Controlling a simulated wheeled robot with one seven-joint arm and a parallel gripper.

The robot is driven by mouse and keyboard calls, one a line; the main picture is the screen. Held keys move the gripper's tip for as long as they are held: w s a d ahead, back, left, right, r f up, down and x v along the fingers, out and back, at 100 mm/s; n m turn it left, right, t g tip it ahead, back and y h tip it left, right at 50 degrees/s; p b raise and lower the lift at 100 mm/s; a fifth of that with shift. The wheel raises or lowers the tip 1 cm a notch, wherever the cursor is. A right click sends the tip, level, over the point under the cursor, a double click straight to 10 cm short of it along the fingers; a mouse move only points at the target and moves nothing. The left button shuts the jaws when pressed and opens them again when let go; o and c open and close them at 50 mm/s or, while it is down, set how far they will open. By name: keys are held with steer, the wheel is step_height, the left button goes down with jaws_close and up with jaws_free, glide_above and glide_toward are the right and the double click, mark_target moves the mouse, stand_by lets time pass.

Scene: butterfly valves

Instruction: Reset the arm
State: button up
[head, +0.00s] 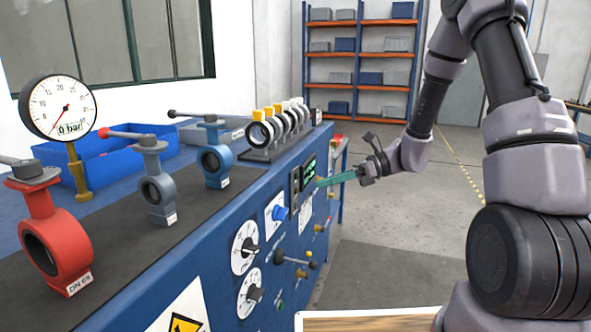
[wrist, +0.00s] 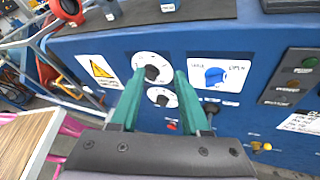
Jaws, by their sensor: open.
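My gripper (head: 340,179) is at the end of my arm, in front of the blue test bench (head: 190,268) and to the right of its panel in the head view. In the wrist view, its two green fingers (wrist: 159,95) are spread apart with nothing between them. Beyond the fingers are the upper dial (wrist: 152,72) and the lower dial (wrist: 161,97) on the bench panel. I cannot tell the exact gap between the fingertips and the panel.
A red valve (head: 50,225), a grey valve (head: 156,185) and a blue valve (head: 213,155) stand on the bench top with a pressure gauge (head: 60,108). Blue bins (head: 110,150) sit behind them. Shelving (head: 360,65) stands far back. The floor (head: 400,255) right of the bench is clear.

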steer(key=s+d+r+n+t+h, duration=0.4)
steer(key=s+d+r+n+h, duration=0.2)
steer(key=r, duration=0.5)
steer(key=s+d+r+n+t+h, duration=0.4)
steer(key=s+d+r+n+h, duration=0.2)
steer(key=s+d+r+n, duration=0.4)
steer(key=shift+s+r+n, duration=0.4)
steer(key=shift+r+n, duration=0.05)
steer(key=shift+n, duration=0.05)
